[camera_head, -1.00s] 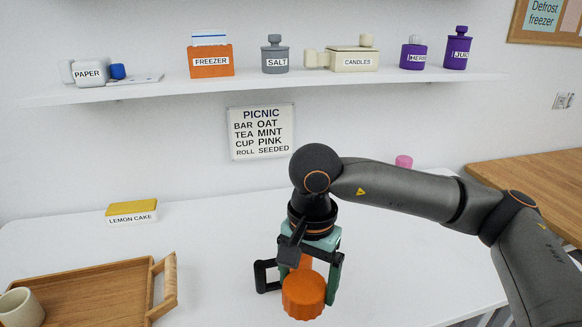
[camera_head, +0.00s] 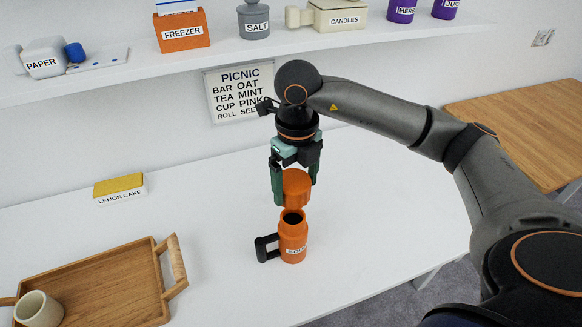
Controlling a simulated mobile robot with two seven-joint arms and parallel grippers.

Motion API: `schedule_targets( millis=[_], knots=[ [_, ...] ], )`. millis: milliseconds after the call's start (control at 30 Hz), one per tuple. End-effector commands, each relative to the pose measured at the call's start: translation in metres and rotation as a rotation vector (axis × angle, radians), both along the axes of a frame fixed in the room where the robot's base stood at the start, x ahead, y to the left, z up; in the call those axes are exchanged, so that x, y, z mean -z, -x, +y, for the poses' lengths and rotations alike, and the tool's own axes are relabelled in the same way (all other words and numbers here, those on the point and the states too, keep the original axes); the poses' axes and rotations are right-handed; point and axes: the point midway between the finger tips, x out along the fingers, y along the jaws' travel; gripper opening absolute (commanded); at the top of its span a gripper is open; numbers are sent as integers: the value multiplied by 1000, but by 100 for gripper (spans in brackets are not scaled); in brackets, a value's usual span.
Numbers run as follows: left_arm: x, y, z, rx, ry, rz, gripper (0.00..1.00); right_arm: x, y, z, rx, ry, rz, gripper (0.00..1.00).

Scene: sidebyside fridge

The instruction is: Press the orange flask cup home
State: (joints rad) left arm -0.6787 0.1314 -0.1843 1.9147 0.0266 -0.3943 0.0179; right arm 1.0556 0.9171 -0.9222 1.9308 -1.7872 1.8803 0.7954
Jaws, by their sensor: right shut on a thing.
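The orange flask (camera_head: 293,243) stands upright on the white table, its black handle (camera_head: 266,247) pointing left and a partly readable label on its front. Its dark open mouth faces up. My right gripper (camera_head: 296,190) points down above the flask and is shut on the orange cup (camera_head: 295,182), with a dark green finger on either side. The cup hangs just above the flask's mouth, set slightly toward the back in the picture. I cannot tell whether its lower edge touches the rim. My left gripper is not in view.
A wooden tray (camera_head: 95,290) with a pale cup (camera_head: 38,308) stands at the front left. A lemon cake box (camera_head: 119,189) lies behind it. The wall shelf (camera_head: 110,79) holds labelled containers. The table right of the flask is clear.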

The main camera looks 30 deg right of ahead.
Motion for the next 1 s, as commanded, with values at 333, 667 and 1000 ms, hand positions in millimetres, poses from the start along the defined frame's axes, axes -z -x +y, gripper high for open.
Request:
schedule_targets(
  millis=[333,667,1000],
  knots=[
    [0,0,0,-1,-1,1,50,0,0,-1,16,0,0,51],
    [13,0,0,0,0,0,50,12,0,-1,14,-3,1,51],
    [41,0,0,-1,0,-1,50,45,0,-1,13,-2,1,51]
  ],
)
